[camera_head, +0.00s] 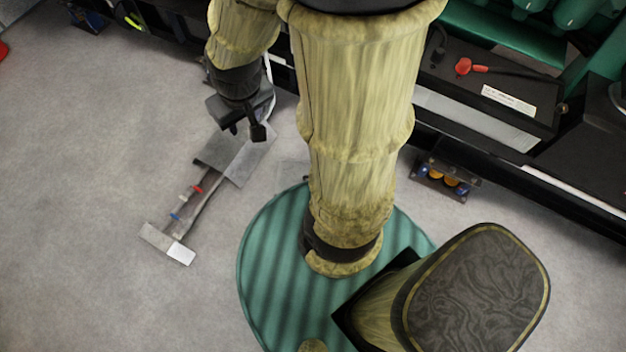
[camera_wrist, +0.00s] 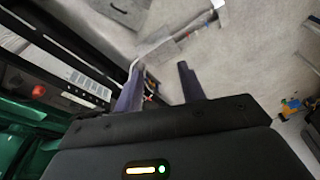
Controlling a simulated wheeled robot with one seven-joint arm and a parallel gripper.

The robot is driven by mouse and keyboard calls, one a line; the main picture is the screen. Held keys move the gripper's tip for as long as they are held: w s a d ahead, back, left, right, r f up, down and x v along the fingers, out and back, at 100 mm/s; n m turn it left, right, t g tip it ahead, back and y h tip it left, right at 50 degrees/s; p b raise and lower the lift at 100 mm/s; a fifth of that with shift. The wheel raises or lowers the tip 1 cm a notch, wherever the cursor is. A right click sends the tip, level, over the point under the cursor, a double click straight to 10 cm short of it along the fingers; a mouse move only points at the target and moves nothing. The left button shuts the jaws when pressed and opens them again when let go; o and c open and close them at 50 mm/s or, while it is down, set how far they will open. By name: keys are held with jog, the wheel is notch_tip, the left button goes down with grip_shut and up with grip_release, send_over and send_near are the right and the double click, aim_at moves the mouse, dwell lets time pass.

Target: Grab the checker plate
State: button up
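A flat grey metal plate (camera_head: 251,163), which looks like the checker plate, lies on the floor at the near end of a narrow channel (camera_head: 192,202). Its tread pattern is too small to make out. A darker grey patch (camera_head: 216,150) lies beside it. The plate also shows in the wrist view (camera_wrist: 153,46), just beyond the fingertips. My gripper (camera_head: 245,131) is above and close to the plate. In the wrist view my gripper (camera_wrist: 160,66) has its two fingers apart with nothing between them. I cannot tell whether a finger touches the plate.
A pale end piece (camera_head: 168,243) closes the channel's far end, with red and blue bands inside. The green genset (camera_head: 505,40) and its black base frame stand at upper right. A small box with orange and blue parts (camera_head: 444,178) sits on the floor. Floor at left is clear.

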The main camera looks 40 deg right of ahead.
jog(key=w+d+f+m+g+b, duration=0.1)
jog(key=w+d+f+m+b, duration=0.35)
jog(key=f+b, duration=0.6)
jog(key=w+d+f+m+g+h+b, duration=0.1)
jog(key=w+d+f+m+b, duration=0.4)
jog(key=f, duration=0.9)
jog(key=w+d+f+m+g+b, duration=0.15)
jog(key=w+f+m+b, duration=0.35)
jog(key=f+b, duration=0.7)
jog(key=d+f+m+b, duration=0.4)
jog(key=f+b, duration=0.2)
jog(key=f, duration=0.6)
jog(key=w+d+f+m+g+h+b, duration=0.1)
jog(key=d+f+m+b, duration=0.3)
jog(key=f+b, duration=0.3)
jog(key=w+d+f+m+g+h+b, duration=0.1)
jog(key=d+f+m+b, duration=0.3)
jog(key=f, duration=1.4)
jog(key=d+b, duration=0.1)
jog(key=b, duration=0.2)
jog(key=shift+d, duration=0.15)
jog(key=shift+w+m, duration=0.1)
jog(key=shift+m, duration=0.15)
jog(key=b+x, duration=0.7)
jog(key=x, duration=0.5)
